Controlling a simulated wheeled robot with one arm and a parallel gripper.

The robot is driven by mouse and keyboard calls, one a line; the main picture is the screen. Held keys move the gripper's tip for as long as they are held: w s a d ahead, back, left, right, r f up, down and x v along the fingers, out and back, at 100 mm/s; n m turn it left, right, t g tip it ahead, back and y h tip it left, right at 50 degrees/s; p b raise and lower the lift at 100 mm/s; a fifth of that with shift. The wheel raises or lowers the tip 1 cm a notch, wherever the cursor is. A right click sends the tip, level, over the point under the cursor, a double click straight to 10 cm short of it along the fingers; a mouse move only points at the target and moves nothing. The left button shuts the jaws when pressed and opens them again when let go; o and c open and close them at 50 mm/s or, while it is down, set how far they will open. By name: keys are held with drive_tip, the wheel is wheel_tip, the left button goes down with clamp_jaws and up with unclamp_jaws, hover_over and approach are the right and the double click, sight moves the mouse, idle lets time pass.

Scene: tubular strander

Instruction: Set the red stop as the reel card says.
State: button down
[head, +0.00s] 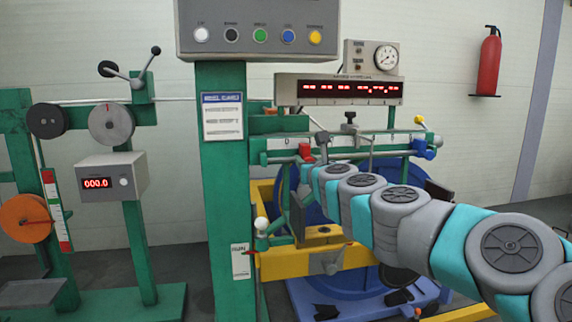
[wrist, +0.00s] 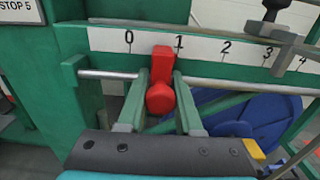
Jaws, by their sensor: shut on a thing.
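The red stop (wrist: 163,62) sits on a horizontal metal rod below a white number scale (wrist: 215,50). Its upper edge is just left of the 1 mark and well right of the 0. My gripper (wrist: 161,85) has one finger on each side of the stop and is shut on it; its round red knob (wrist: 160,99) faces me. In the head view the red stop (head: 306,151) shows at the left of the rail, with my arm reaching it from the right. The reel card (head: 222,116) hangs on the green post; its lines are too small to read.
A dark-knobbed clamp (wrist: 278,30) stands further right on the scale. A blue stop (head: 423,150) is at the rail's right end. A white card (wrist: 20,11) reading "STOP 5" is at upper left. The green post (head: 228,200) stands close left of my gripper.

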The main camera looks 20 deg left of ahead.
drive_tip(key=w+d, duration=0.3)
drive_tip(key=d, duration=0.2)
drive_tip(key=shift+w+d, duration=0.2)
drive_tip(key=shift+d, duration=0.05)
drive_tip(key=c, duration=0.6)
unclamp_jaws()
drive_tip(key=v, duration=0.7)
drive_tip(key=shift+s+d, duration=0.2)
drive_tip(key=shift+s, duration=0.15)
